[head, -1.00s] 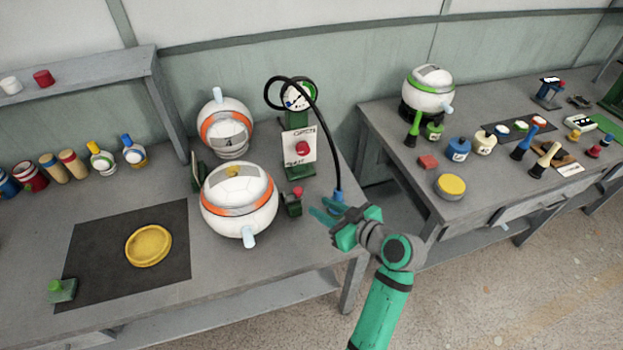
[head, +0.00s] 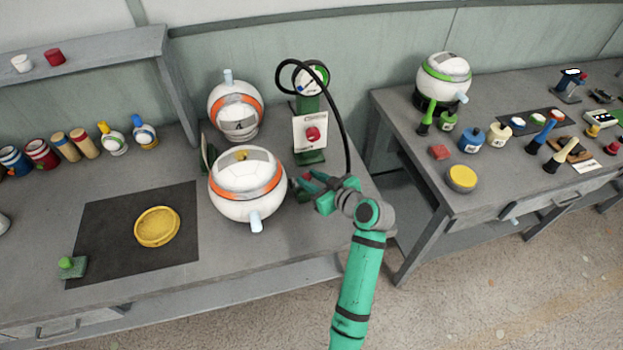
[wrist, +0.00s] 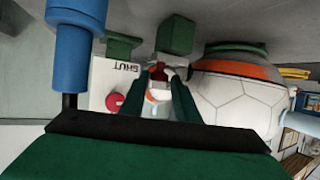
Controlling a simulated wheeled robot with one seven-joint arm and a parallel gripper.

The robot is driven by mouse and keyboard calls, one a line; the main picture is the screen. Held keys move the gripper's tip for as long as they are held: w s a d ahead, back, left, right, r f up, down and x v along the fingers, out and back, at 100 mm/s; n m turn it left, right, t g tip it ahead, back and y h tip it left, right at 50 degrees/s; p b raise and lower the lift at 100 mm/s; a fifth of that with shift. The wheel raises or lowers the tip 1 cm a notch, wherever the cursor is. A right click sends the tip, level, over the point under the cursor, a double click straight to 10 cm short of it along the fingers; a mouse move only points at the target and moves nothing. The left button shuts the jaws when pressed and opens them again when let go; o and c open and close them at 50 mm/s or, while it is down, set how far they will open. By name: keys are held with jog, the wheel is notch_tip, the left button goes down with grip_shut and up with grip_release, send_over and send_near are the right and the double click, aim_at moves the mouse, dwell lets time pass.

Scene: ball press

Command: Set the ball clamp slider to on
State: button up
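A small green block (wrist: 176,35) with a red knob (wrist: 158,72) stands beside the front ball and looks like the clamp slider. In the head view my gripper mostly covers it. The white ball (head: 247,190) with an orange band and grey top patch sits on the left table, just left of my gripper. It also fills the right of the wrist view (wrist: 235,97). My gripper (head: 311,182) is open, its fingers apart on either side of the red knob in the wrist view. I cannot tell whether they touch it.
A white panel (head: 310,131) with a red button stands behind my gripper, its lettering "SHUT" readable in the wrist view. A black hose (head: 345,110) arches over it. A second orange-banded ball (head: 236,108) stands behind. A yellow disc (head: 157,226) lies on a dark mat (head: 100,225).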

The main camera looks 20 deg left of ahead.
jog(key=shift+w, duration=0.1)
grip_shut()
jog(key=shift+s+a, duration=0.3)
jog(key=shift+a, duration=0.15)
grip_release()
jog(key=shift+d, duration=0.1)
jog(key=v, duration=1)
jog(key=shift+s+d+r, duration=0.15)
jog(key=shift+s+d, duration=0.05)
jog(key=shift+s, duration=0.05)
